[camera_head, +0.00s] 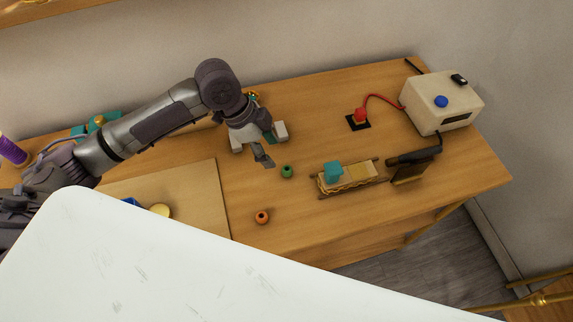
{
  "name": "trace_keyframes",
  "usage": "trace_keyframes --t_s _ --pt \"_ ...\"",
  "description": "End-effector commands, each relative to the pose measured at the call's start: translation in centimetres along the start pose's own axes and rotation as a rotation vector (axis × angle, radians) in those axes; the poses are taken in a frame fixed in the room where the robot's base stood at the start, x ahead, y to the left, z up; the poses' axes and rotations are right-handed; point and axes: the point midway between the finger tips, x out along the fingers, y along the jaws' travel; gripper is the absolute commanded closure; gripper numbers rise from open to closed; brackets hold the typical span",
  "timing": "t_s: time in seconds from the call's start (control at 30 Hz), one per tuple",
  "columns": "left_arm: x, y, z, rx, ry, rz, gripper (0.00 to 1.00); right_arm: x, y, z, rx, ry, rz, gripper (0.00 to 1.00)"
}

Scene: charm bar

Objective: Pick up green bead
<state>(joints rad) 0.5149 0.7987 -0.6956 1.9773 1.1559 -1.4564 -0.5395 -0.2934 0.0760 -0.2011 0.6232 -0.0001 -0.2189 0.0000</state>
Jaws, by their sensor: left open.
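The green bead (287,172) is small and round and lies on the wooden table (335,115). My left gripper (265,160) is open, with its lower finger just above and left of the bead in the head view. Nothing shows between its fingers, and the bead looks apart from it. Whether the fingers are over the table at the bead's depth is hard to tell. An orange bead (262,217) lies nearer the table's front edge. My right gripper is not in view.
A cream box (441,101) with a blue knob and red cable stands at the far right. A tan mat (205,192) lies left. My white body surface covers the lower left.

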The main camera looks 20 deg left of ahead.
Motion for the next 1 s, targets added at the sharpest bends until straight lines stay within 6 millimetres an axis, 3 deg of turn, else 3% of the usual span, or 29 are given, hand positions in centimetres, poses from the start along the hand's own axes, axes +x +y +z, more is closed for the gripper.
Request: trace_keyframes --t_s 0.1,0.23,0.43,0.7,1.0 --pt "2.1 0.1 -0.1 -0.002 0.001 0.003 0.43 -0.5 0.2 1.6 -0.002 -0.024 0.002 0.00" --pt "3.6 0.0 -0.1 0.000 0.001 0.001 0.43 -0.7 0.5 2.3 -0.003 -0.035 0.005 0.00" --pt "5.0 -0.2 -0.2 -0.002 0.001 0.002 0.43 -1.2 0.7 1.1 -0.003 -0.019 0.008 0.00" --pt "8.8 -0.8 -0.1 -0.001 -0.001 0.001 0.43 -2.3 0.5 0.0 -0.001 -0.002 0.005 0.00" --pt "9.4 -0.8 -0.1 0.002 -0.001 -0.002 0.43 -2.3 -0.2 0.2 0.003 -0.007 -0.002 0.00"
